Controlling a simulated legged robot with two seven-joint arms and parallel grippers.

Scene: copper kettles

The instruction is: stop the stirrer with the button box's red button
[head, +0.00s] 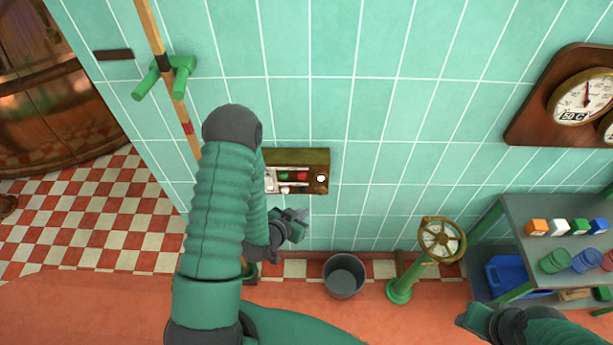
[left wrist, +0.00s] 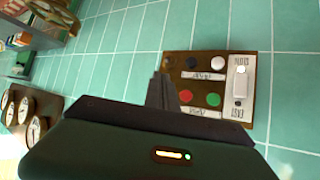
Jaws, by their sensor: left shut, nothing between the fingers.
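The button box (head: 325,158) is a brown panel on the teal tiled wall. Its red button (head: 302,176) sits right of a green button (head: 284,176) in the head view. In the left wrist view the red button (left wrist: 186,97) is beside the green one (left wrist: 213,100), below a black and a white button. My left gripper (head: 301,214) is shut and empty, below the box in the head view. In the left wrist view its fingers (left wrist: 163,88) overlap the box's left edge, near the red button; contact is not visible. My right gripper (head: 470,316) is low at right, its jaws unclear.
A pale slide switch (left wrist: 240,80) is on the box. A shelf (head: 535,210) with coloured blocks and cups is at right. A pole hangs in a green bracket (head: 180,68) at left.

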